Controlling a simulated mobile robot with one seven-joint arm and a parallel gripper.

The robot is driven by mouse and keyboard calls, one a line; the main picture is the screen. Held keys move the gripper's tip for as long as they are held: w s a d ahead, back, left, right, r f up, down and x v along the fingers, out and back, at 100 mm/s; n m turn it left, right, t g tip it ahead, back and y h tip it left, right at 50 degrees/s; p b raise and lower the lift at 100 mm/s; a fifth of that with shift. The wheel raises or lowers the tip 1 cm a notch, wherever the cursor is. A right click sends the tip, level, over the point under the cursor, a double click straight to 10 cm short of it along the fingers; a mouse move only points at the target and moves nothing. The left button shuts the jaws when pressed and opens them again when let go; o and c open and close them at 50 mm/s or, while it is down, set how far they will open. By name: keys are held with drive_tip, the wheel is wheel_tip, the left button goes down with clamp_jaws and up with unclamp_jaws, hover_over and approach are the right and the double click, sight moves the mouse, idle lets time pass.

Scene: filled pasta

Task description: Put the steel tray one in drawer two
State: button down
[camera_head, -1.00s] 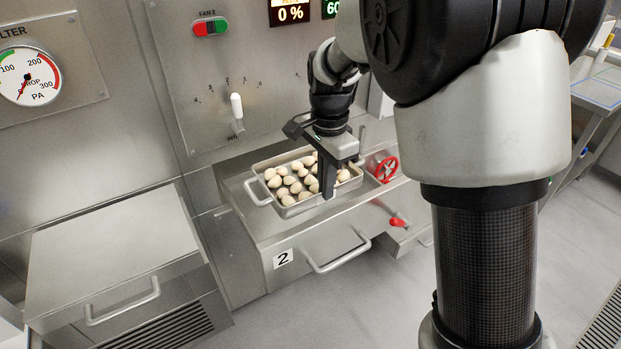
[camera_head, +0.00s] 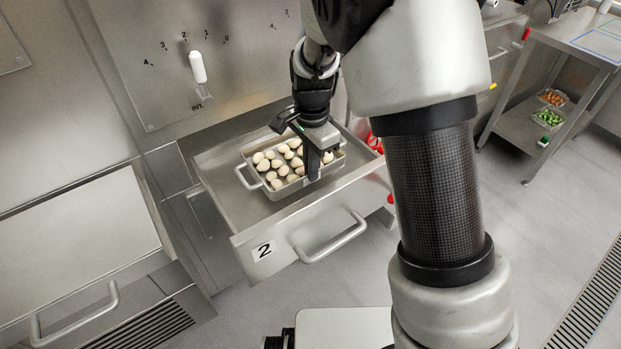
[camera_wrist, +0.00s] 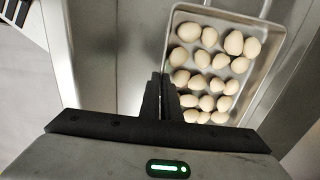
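The steel tray (camera_head: 277,193) holds several pale round pasta pieces. In the head view it is over the floor of the open drawer two (camera_head: 218,160), inside its walls. Whether it touches the drawer floor I cannot tell. Drawer two has a "2" label and a bar handle (camera_head: 332,240) on its front. My gripper (camera_head: 314,176) points down at the tray's near side. In the wrist view my gripper (camera_wrist: 162,95) has its fingers close together at the tray's side wall (camera_wrist: 168,48), apparently pinching it. The exact contact is partly hidden by the fingers.
Another closed drawer unit (camera_head: 75,245) stands at the left. A white lever (camera_head: 198,68) sticks out of the panel behind. A red wheel (camera_head: 375,142) is at the right of the drawer. A steel table (camera_head: 560,100) with crates on its lower shelf stands at the right.

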drive_tip(key=shift+f, duration=1.65)
drive_tip(key=shift+b, duration=0.3)
drive_tip(key=shift+f, duration=0.15)
drive_tip(key=c, duration=2)
unclamp_jaws()
